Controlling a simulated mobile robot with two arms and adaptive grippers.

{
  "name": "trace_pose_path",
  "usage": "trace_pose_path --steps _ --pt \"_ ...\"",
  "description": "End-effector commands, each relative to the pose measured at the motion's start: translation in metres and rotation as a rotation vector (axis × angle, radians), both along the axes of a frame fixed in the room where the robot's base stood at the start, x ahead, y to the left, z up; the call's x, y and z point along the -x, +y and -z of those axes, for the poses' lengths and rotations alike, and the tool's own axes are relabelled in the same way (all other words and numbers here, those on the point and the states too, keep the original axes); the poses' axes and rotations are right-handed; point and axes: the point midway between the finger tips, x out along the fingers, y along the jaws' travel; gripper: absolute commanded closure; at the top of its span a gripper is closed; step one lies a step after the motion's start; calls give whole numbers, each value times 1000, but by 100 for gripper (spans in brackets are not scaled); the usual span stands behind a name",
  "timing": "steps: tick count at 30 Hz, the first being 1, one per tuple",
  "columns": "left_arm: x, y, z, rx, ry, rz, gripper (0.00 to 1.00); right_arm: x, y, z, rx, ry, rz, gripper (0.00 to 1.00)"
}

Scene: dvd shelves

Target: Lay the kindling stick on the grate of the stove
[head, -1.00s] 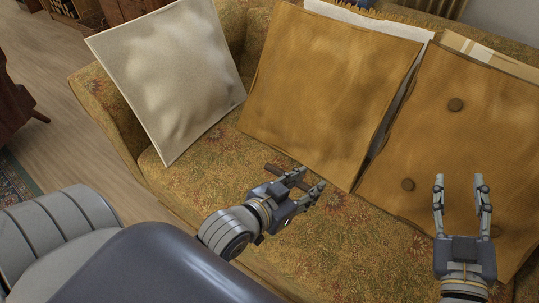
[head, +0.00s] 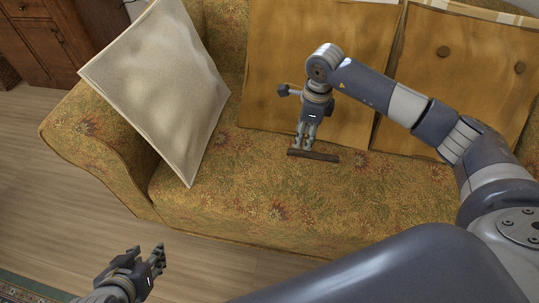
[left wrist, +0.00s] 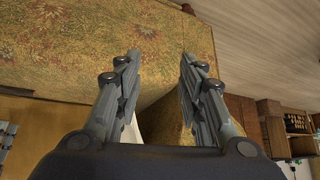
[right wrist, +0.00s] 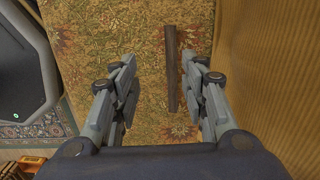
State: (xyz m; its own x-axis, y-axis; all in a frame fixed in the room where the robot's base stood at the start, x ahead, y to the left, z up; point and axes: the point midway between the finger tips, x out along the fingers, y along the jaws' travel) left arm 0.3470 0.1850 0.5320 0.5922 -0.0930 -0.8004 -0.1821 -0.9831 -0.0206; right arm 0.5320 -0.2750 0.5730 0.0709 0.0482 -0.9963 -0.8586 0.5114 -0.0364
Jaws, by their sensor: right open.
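The kindling stick (head: 322,156) is a thin dark brown bar lying on the flowered sofa seat. In the right wrist view the stick (right wrist: 171,70) runs away from me, partly between the fingers, closer to the right-hand finger. My right gripper (head: 304,146) points down just over the stick; it is open in its wrist view (right wrist: 165,75), and I cannot tell whether it touches. My left gripper (head: 158,256) is apart from the stick, low at the left in front of the sofa. Its wrist view (left wrist: 157,60) shows it open and empty. The stove and grate are not in view.
The sofa (head: 225,215) carries a pale cushion (head: 165,85) at its left and ochre back cushions (head: 265,60) behind the stick. Wooden floor (head: 60,200) lies free at the left, with a wooden cabinet (head: 45,35) at the back left.

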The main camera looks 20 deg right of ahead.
Motion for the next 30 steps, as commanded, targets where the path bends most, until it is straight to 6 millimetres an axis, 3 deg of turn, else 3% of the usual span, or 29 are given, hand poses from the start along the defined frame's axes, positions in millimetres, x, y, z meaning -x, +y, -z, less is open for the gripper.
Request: trace_pose_path --steps 1,4,13,23,30 --pt "1 0 0 0 6 0 64 -2 -17 -4 51 3 12 59" --pt "-1 -1 0 2 -7 1 64 -3 -31 -2 95 9 18 59" --pt "-42 -15 -26 50 -225 16 64 -5 -32 39 94 9 19 59" --pt "-61 -23 -46 78 -351 25 64 -6 -32 58 91 8 18 59" --pt "-86 -34 -82 127 -562 38 64 -4 -34 85 91 8 18 59"
